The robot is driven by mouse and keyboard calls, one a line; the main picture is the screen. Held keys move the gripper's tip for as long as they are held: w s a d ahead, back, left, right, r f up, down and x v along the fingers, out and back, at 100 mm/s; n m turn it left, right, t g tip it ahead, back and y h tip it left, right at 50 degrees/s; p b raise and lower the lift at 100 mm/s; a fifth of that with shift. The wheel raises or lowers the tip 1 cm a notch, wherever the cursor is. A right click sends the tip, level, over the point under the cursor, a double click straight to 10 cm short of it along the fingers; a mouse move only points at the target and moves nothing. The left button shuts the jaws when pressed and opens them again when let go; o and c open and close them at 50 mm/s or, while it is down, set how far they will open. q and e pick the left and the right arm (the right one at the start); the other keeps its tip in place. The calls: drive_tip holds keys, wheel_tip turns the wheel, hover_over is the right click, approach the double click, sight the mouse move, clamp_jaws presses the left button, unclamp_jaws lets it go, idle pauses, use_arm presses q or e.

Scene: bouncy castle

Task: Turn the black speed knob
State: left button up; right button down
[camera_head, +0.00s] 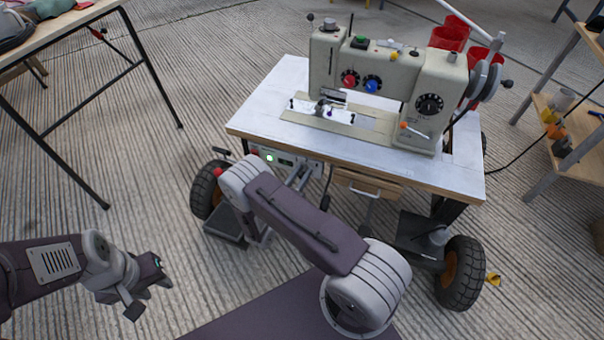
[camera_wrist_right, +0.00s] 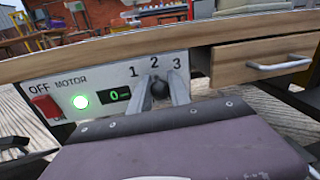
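The black speed knob (camera_wrist_right: 159,89) is on the pale control panel (camera_wrist_right: 108,92) under the table edge, below the printed numbers 1, 2 and 3. My right gripper (camera_wrist_right: 161,84) reaches the panel with one finger on each side of the knob. Its fingers are apart, and I cannot make out firm contact with the knob. In the head view the right gripper (camera_head: 300,176) is at the table's front edge and the knob is hidden. My left gripper (camera_head: 150,284) is open and empty over the floor at the lower left.
The panel has a red OFF MOTOR switch (camera_wrist_right: 46,107), a lit green lamp (camera_wrist_right: 81,102) and a display (camera_wrist_right: 117,95) reading 0. A wooden drawer (camera_wrist_right: 265,57) is right of the knob. A sewing machine (camera_head: 385,75) stands on the wheeled table (camera_head: 275,97).

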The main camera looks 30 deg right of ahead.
drive_tip(key=shift+s+d+r+m+p, duration=0.1)
drive_tip(key=shift+s+d+m+p, duration=0.05)
drive_tip(key=shift+m+p, duration=0.45)
drive_tip(key=shift+s+d+m+p, duration=0.1)
drive_tip(key=shift+s+m+p, duration=0.05)
drive_tip(key=shift+m+p, duration=0.4)
drive_tip(key=shift+s+d+f+m+y+p, duration=0.2)
drive_tip(key=shift+m+p, duration=0.45)
drive_tip(key=shift+m, duration=0.25)
drive_tip(key=shift+s+d+f+m+y+p, duration=0.2)
drive_tip(key=shift+m+p, duration=0.4)
drive_tip(key=shift+m, duration=0.25)
drive_tip(key=c, duration=1.2)
unclamp_jaws()
drive_tip(key=shift+c, duration=0.2)
